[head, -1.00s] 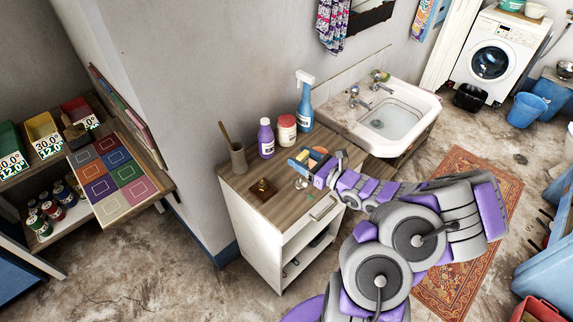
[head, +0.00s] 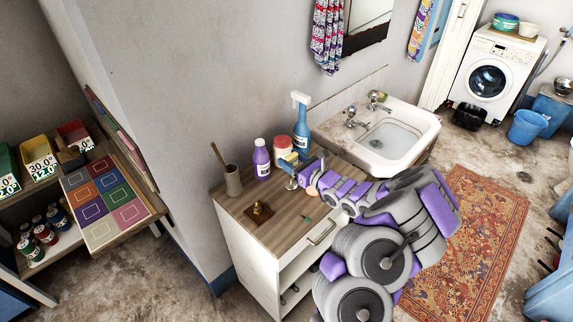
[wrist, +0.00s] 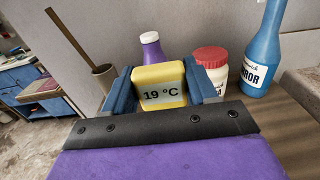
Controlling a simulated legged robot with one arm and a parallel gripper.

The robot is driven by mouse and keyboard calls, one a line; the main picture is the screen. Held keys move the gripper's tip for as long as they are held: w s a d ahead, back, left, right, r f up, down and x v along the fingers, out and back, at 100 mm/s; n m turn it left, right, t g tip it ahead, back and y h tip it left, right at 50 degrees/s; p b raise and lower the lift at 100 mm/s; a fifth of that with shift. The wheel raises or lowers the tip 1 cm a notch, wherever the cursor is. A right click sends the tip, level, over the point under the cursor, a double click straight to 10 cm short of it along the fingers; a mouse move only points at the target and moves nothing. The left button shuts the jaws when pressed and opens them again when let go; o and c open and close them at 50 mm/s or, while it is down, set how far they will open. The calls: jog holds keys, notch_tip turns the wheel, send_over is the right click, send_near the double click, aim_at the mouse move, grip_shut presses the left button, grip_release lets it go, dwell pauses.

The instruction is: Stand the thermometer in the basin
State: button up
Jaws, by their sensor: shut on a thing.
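The thermometer is a yellow block marked "19 °C" (wrist: 160,93), held upright between the blue fingers of my gripper (wrist: 162,88) in the wrist view. In the head view my gripper (head: 292,164) is above the wooden-topped cabinet, close in front of the bottles. The thermometer is small and hard to make out there. The white basin (head: 418,150) is to the right of the gripper, fixed to the wall beside the cabinet, with two taps at its back. Its hollow looks pale and clear.
On the cabinet (head: 240,205) stand a purple bottle (head: 261,160), a red-lidded jar (head: 283,145), a blue spray bottle (head: 301,130), a brown pot with a stick (head: 233,180) and a small brass-coloured item (head: 258,212). A green item (head: 383,97) sits on the basin's back ledge.

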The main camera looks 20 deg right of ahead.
jog(key=w+f, duration=0.1)
jog(key=w+f+b, duration=0.1)
jog(key=w+f, duration=0.1)
jog(key=shift+w+a+f+b, duration=0.3)
jog(key=shift+f+b, duration=0.05)
jog(key=shift+b, duration=0.05)
jog(key=o, duration=1.2)
jog(key=shift+a, duration=0.1)
jog(key=shift+c, duration=0.2)
jog(key=o, duration=0.3)
jog(key=shift+a, duration=0.3)
jog(key=shift+o, duration=0.2)
jog(key=shift+d, duration=0.1)
